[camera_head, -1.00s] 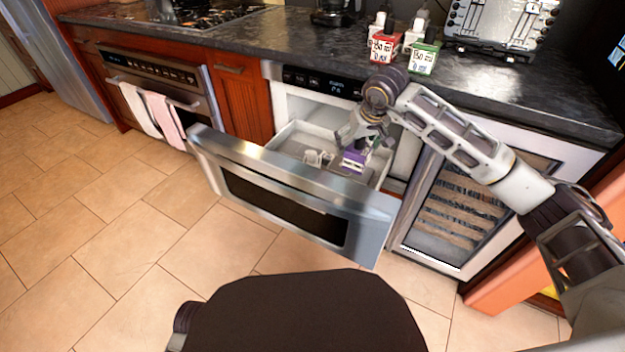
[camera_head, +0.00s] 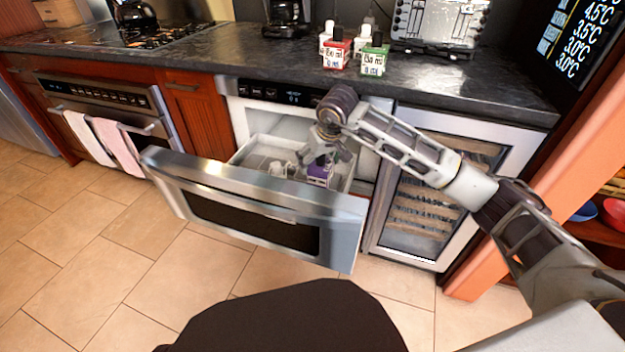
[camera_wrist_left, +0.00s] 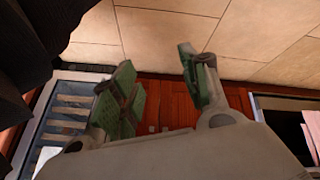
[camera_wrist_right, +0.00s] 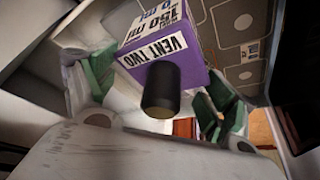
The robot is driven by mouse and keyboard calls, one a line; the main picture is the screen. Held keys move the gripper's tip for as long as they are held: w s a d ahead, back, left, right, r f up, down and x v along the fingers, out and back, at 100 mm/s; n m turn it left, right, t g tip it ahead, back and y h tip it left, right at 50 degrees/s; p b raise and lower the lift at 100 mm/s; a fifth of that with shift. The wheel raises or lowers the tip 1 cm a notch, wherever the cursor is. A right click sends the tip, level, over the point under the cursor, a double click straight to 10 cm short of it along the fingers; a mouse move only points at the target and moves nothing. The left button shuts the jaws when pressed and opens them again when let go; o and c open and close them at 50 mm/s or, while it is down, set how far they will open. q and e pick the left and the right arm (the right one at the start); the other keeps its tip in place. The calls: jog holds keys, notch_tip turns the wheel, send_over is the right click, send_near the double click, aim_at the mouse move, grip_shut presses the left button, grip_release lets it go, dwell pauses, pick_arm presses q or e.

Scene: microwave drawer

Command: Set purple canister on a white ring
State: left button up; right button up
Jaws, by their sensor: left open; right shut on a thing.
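The purple canister (camera_head: 318,174) is a boxy purple body with a white label reading "VENT TWO" and a black cap; it also shows in the right wrist view (camera_wrist_right: 190,50). My right gripper (camera_head: 322,156) is over the open drawer (camera_head: 250,195), shut on the canister. In the right wrist view its green-padded fingers (camera_wrist_right: 160,82) are on both sides of the black cap. My left gripper (camera_wrist_left: 160,88) is open and empty in the left wrist view.
A whitish object (camera_head: 280,168) is in the drawer, left of the canister. A red canister (camera_head: 336,52) and a green canister (camera_head: 374,57) stand on the dark counter (camera_head: 220,62), with white ones behind. The drawer's steel front (camera_head: 255,210) sticks out over the floor.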

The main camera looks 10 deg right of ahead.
aim_at(318, 176)
notch_tip(318, 176, down, 3)
jog(key=shift+r+b, duration=0.15)
jog(key=shift+b, duration=0.15)
pick_arm(q)
jog(key=shift+d+f, duration=0.2)
jog(key=shift+f, duration=0.7)
pick_arm(e)
jog(key=shift+f, duration=0.55)
notch_tip(318, 176, down, 2)
jog(key=shift+f+b, duration=0.25)
jog(key=shift+b, duration=0.35)
pick_arm(q)
jog(key=f, duration=0.2)
jog(key=shift+w+d+f+t+h, duration=0.1)
jog(key=shift+d+f+t+h, duration=0.1)
jog(key=shift+f+t+h, duration=0.15)
pick_arm(e)
jog(key=shift+f, duration=0.1)
jog(key=shift+f, duration=0.1)
pick_arm(q)
jog(key=shift+w, duration=0.1)
pick_arm(e)
jog(key=o, duration=1)
